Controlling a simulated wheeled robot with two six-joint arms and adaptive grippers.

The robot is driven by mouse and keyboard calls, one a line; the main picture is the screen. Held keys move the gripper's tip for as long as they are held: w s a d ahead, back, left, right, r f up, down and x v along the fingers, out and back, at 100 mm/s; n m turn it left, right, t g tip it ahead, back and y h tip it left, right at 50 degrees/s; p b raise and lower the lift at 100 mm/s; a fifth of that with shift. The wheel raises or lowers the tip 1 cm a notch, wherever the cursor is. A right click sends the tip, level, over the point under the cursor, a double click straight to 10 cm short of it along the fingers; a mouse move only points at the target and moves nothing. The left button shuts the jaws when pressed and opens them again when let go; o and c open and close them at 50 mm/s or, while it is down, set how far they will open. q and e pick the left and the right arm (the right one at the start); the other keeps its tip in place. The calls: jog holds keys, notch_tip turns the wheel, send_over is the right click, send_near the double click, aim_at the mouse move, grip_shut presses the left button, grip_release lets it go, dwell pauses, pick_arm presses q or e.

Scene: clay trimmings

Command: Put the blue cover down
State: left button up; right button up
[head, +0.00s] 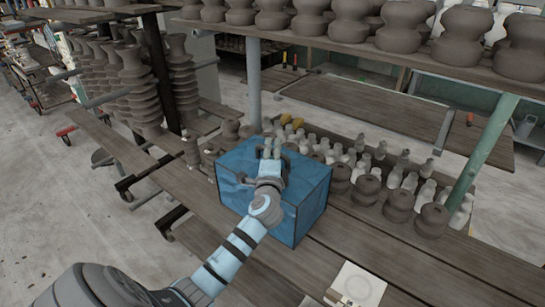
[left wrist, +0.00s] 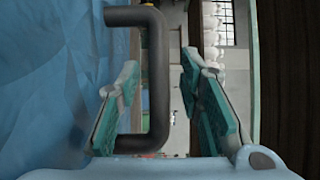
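The blue cover (head: 305,205) is a large box-like shape with a creased surface, standing upright on the wooden bench (head: 395,262). My left gripper (head: 271,148) is at its top, reaching over it from the front. In the left wrist view the cover's blue face (left wrist: 45,80) fills the left side. A dark U-shaped handle (left wrist: 157,80) juts from it, its bar between the fingers of my left gripper (left wrist: 160,75). The fingers are apart, with a visible gap between the bar and the right finger. My right gripper is not in view.
Several grey clay pots (head: 398,206) and paler pieces stand on the bench to the right of and behind the cover. A shelf of pots (head: 349,20) runs above. A green post (head: 484,150) stands at right. A pale square board (head: 357,285) lies in front.

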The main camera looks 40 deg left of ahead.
pick_arm(q)
jog(key=v, duration=1.2)
jog(key=shift+r, duration=0.1)
